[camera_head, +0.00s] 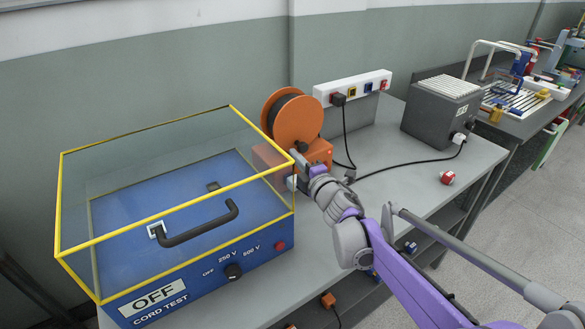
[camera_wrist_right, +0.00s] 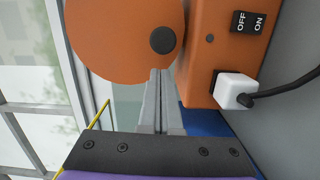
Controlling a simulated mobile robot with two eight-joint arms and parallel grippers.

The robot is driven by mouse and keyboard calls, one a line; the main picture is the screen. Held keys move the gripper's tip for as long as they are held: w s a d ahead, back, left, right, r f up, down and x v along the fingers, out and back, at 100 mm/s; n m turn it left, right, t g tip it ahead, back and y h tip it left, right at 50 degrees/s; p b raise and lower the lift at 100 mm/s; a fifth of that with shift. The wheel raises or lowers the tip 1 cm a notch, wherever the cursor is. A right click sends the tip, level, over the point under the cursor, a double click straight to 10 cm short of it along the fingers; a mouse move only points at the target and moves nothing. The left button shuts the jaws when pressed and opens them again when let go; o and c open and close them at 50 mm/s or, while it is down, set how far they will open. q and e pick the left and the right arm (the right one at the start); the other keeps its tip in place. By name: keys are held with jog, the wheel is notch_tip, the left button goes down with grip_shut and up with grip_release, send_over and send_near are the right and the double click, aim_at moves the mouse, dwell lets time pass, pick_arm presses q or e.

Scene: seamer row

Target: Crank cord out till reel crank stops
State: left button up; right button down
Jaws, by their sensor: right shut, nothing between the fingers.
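The cord reel (camera_head: 291,116) has orange discs with dark cord wound between them and stands on an orange base at the back of the bench. In the right wrist view its orange disc (camera_wrist_right: 110,40) fills the upper left. A round black crank knob (camera_wrist_right: 162,40) sits near the disc's edge; it shows small in the head view (camera_head: 302,146). My right gripper (camera_head: 297,158) is in front of the reel. Its fingers (camera_wrist_right: 160,75) are shut with nothing between them, and their tips point at the knob, just below it in the picture. Whether they touch it I cannot tell. My left gripper is out of view.
A blue cord tester (camera_head: 262,255) with a clear yellow-edged cover stands close left of my right gripper. The reel base carries an OFF/ON switch (camera_wrist_right: 249,21) and a white plug (camera_wrist_right: 234,90). A socket strip (camera_head: 352,87) and grey box (camera_head: 440,112) stand behind right.

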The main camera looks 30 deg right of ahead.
aim_at(303, 152)
jog(key=shift+w+d, duration=0.1)
jog(key=shift+d, duration=0.55)
jog(key=shift+d+f+n, duration=0.3)
jog(key=shift+d+n, duration=0.1)
jog(key=shift+n, duration=0.4)
